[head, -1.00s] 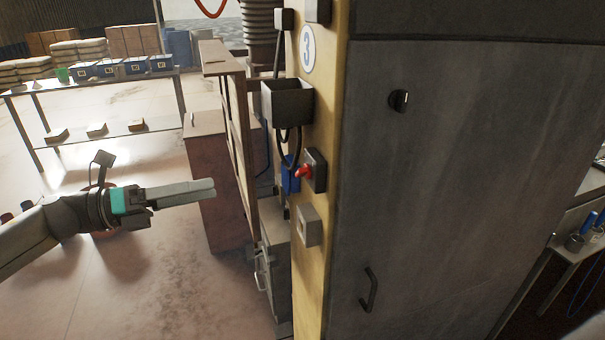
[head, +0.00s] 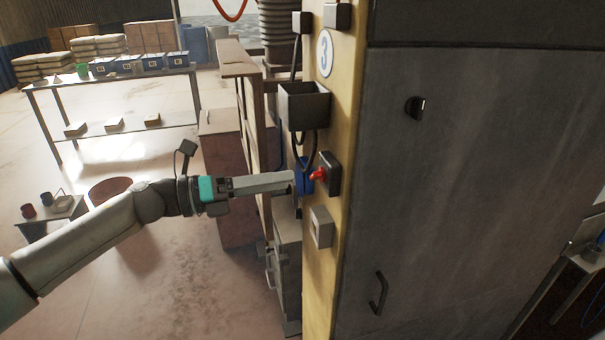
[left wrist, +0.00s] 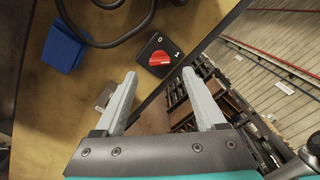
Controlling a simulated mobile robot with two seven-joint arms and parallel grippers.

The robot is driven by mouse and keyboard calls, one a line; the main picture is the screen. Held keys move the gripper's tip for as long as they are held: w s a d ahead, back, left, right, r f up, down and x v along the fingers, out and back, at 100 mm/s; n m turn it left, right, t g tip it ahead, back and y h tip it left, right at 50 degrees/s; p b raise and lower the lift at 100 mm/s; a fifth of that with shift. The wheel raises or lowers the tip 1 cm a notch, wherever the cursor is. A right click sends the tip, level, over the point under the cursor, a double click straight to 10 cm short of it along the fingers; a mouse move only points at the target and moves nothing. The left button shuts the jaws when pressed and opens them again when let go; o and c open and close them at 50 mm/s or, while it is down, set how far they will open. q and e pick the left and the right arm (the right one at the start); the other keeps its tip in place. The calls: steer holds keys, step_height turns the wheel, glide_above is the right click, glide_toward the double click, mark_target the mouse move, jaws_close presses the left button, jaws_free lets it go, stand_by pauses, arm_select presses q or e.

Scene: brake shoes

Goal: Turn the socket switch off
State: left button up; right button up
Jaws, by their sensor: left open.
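The socket switch is a black box with a red rotary knob (head: 317,175) on the narrow yellow side of the cabinet. In the left wrist view the red knob (left wrist: 160,59) sits on a black plate marked 0 and 1. Its long axis appears to lie toward the 1. My left gripper (head: 291,183) is level with the knob, just left of it in the head view. In the left wrist view my left gripper (left wrist: 159,74) is open and empty, its fingers apart on either side below the knob. No contact is visible. My right gripper is not in view.
A grey box (head: 321,227) is mounted below the switch, and an open dark bin (head: 303,103) with hanging cable above it. A blue item (left wrist: 66,48) hangs beside the switch. The grey cabinet door (head: 460,190) lies right.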

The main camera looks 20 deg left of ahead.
mark_target(311, 177)
arm_select(q)
steer(key=shift+p+x, duration=0.45)
steer(key=shift+x, duration=2.15)
jaws_close()
